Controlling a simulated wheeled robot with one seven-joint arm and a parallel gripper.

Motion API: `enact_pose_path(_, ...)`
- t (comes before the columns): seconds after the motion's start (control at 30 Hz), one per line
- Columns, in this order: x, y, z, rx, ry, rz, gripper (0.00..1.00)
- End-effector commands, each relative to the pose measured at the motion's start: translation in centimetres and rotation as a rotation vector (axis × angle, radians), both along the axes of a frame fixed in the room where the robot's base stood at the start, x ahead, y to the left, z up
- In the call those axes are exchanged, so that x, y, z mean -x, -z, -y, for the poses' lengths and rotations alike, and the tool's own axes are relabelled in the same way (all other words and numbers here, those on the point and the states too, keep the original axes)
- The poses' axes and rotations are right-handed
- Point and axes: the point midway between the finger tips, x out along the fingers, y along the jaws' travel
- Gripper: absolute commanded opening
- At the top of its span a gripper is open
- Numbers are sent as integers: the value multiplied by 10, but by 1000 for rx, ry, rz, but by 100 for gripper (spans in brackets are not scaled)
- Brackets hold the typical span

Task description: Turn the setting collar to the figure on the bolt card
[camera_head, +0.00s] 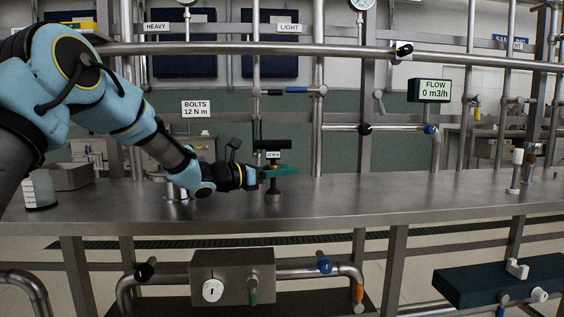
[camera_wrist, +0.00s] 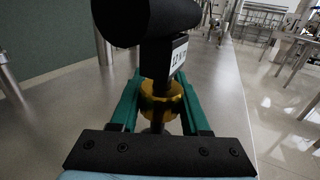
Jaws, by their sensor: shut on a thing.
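The bolt card (camera_head: 196,109) hangs behind the bench and reads "BOLTS 12 N m". An upright tool with a black top (camera_head: 273,145) stands on the bench on a dark base (camera_head: 273,197). Its small white display (camera_wrist: 179,56) seems to read 12 N m, though the angle makes it hard to be sure. The brass setting collar (camera_wrist: 160,104) sits below the display. My gripper (camera_head: 279,171) reaches the tool from the left. Its green fingers lie on both sides of the collar and are shut on it. The fingers hide the collar in the head view.
The steel bench (camera_head: 400,198) is mostly clear to the right of the tool. A horizontal pipe (camera_head: 250,48) and uprights stand behind it. A grey box (camera_head: 70,176) and a white container (camera_head: 40,190) stand at the left. A flow display (camera_head: 434,91) reads 0 m3/h.

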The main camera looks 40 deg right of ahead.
Motion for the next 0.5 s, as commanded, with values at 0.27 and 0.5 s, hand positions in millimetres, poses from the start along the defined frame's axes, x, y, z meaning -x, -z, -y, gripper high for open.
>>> enact_pose_path(0.27,3,-2,-1,1,102,-1,0)
enact_pose_path(0.5,3,-1,-1,1,104,0,0)
